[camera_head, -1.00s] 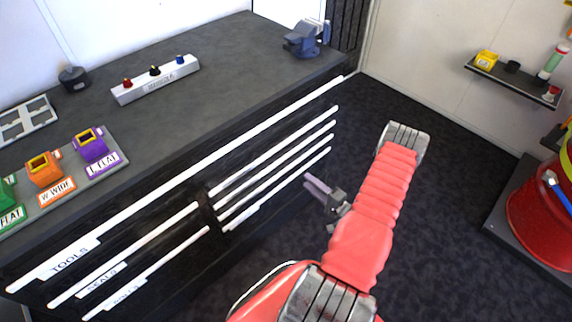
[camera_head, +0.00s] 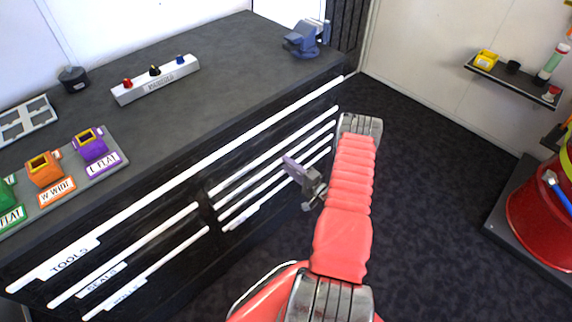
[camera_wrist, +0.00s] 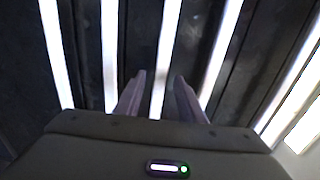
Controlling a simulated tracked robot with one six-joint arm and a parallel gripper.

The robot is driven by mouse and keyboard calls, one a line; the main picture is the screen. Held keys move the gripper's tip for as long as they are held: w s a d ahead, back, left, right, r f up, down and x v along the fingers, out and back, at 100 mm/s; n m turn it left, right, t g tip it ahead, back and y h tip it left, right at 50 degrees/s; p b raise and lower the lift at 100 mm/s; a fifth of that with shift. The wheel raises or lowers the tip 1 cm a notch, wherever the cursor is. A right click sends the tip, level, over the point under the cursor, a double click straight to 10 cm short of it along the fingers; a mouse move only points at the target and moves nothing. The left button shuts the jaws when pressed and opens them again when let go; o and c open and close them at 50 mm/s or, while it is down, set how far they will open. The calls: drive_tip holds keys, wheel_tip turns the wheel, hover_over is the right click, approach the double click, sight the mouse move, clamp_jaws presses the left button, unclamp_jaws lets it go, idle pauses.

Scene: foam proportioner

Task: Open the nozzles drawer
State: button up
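The dark cabinet has long white drawer handles. The left column's labels read TOOLS (camera_head: 69,258) and SEALS (camera_head: 103,281); a third label (camera_head: 128,298) is too blurred to read. A right stack of several drawers (camera_head: 270,155) has no label I can read, so I cannot tell which is the nozzles drawer. My gripper (camera_head: 290,163) is in front of that right stack. In the wrist view, my gripper's two purple-grey fingers (camera_wrist: 158,92) are apart, and one white handle (camera_wrist: 167,60) shows between them. I cannot tell whether they touch it.
The bench top (camera_head: 225,85) carries a blue vise (camera_head: 304,40), a white block with coloured knobs (camera_head: 155,80) and labelled nozzle holders (camera_head: 90,145). A red drum (camera_head: 540,205) stands at the right. The dark floor (camera_head: 430,170) between is clear.

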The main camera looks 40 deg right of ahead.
drive_tip(key=shift+w, duration=0.8)
drive_tip(key=shift+c, duration=0.2)
clamp_jaws()
